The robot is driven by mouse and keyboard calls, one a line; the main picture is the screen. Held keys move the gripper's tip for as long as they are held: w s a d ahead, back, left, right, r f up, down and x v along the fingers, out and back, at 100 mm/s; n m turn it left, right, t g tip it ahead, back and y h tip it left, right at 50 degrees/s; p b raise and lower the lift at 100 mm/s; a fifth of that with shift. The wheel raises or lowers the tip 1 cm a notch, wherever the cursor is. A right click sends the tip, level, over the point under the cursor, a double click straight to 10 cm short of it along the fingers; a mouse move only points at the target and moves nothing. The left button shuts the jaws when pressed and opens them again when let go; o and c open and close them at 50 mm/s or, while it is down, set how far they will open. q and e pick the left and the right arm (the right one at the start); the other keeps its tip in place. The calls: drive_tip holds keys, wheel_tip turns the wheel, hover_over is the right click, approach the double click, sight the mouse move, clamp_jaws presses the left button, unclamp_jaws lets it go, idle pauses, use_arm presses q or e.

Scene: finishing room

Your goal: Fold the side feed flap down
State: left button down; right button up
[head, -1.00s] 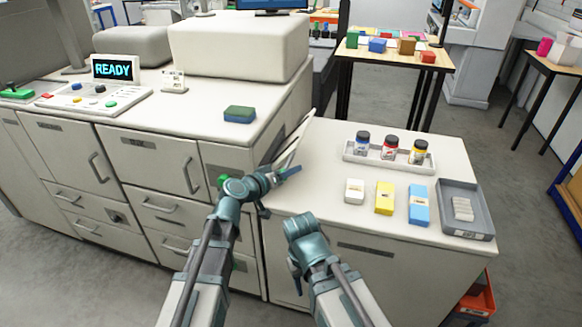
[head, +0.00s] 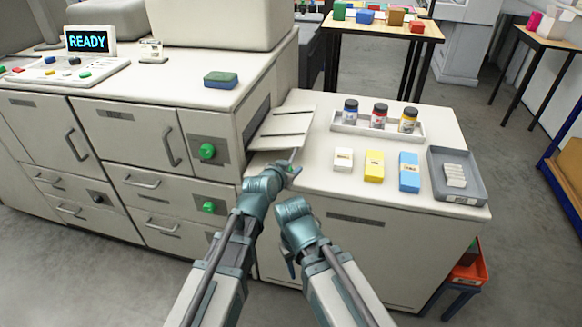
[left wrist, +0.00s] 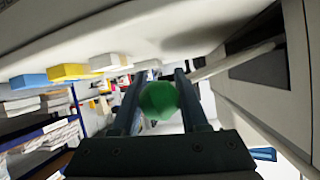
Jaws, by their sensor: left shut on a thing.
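The side feed flap (head: 283,127) is a pale ribbed panel on the machine's right side, below a dark slot. It lies nearly flat, low over the side counter. My left gripper (head: 290,169) is at the flap's near edge. In the left wrist view, the left gripper (left wrist: 158,95) is shut on a green knob (left wrist: 159,101), with a finger on each side; the flap's edge (left wrist: 235,62) shows beside it. My right gripper (head: 291,266) hangs in front of the counter, apart from the flap; its jaws are too unclear to read.
The counter (head: 325,190) holds a tray of bottles (head: 345,125), white, yellow and blue boxes (head: 374,167), and a grey tray (head: 470,191). Green knobs (head: 207,151) sit on the machine's front. A sponge-like block (head: 221,79) lies on the machine top.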

use_arm(q)
drive_tip(key=shift+f, duration=0.35)
use_arm(e)
drive_tip(key=shift+d+f, duration=0.1)
drive_tip(key=shift+f, duration=0.2)
use_arm(q)
drive_tip(key=shift+s, duration=0.1)
drive_tip(key=shift+c, duration=2.1)
unclamp_jaws()
drive_tip(key=shift+f, duration=0.1)
